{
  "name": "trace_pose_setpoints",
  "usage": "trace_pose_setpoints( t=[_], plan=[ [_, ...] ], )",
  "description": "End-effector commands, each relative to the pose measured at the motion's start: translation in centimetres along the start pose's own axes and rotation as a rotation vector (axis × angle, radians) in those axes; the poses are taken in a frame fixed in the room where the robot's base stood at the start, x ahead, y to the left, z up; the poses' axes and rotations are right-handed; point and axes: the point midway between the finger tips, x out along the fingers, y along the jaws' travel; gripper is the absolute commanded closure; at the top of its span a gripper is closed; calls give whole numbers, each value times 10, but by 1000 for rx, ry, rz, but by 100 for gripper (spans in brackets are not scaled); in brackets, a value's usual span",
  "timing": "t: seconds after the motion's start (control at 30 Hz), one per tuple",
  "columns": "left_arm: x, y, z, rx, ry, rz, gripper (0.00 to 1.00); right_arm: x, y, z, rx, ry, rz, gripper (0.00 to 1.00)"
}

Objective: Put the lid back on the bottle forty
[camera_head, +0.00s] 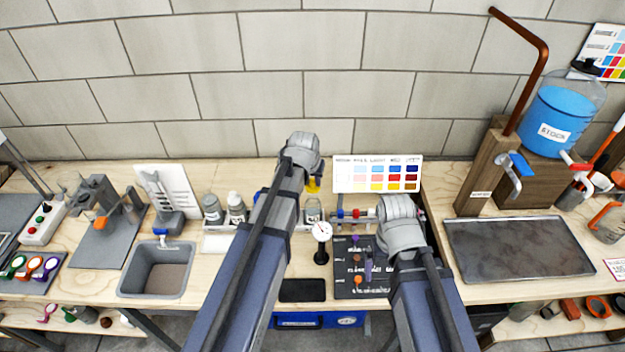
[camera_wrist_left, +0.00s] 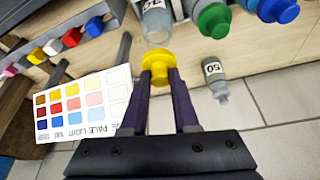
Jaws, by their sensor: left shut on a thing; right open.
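My left gripper (camera_head: 311,184) is shut on a yellow lid (camera_wrist_left: 158,62), which sits between its purple fingertips in the left wrist view. The yellow also shows below the wrist in the head view. A clear grey bottle (camera_wrist_left: 158,22) is just beyond the lid in the wrist view. Its label is cut off, so I cannot tell if it is bottle forty, nor whether the lid touches it. A glass bottle (camera_head: 313,211) stands below the lid in the head view. My right gripper (camera_head: 372,264) is open over the dark panel, its fingers partly hidden by the wrist.
A grey bottle labelled 50 (camera_wrist_left: 214,76) and bottles with green (camera_wrist_left: 213,20) and blue (camera_wrist_left: 278,10) caps are close by. A colour chart (camera_head: 377,174) stands behind. A round gauge (camera_head: 322,231) stands in front, with a sink (camera_head: 158,270) to the left.

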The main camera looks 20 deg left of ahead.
Motion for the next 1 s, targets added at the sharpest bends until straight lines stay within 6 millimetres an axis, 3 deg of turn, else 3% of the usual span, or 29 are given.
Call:
trace_pose_setpoints(
  t=[0.43, 1.0],
  plan=[
    [41, 0, 17, 0, 0, 0, 100, 44, -4, -3, 1, 0, 0, 0],
    [45, 0, 19, 0, 0, 0, 100, 48, -5, -3, 1, 0, 0, 0]
  ],
)
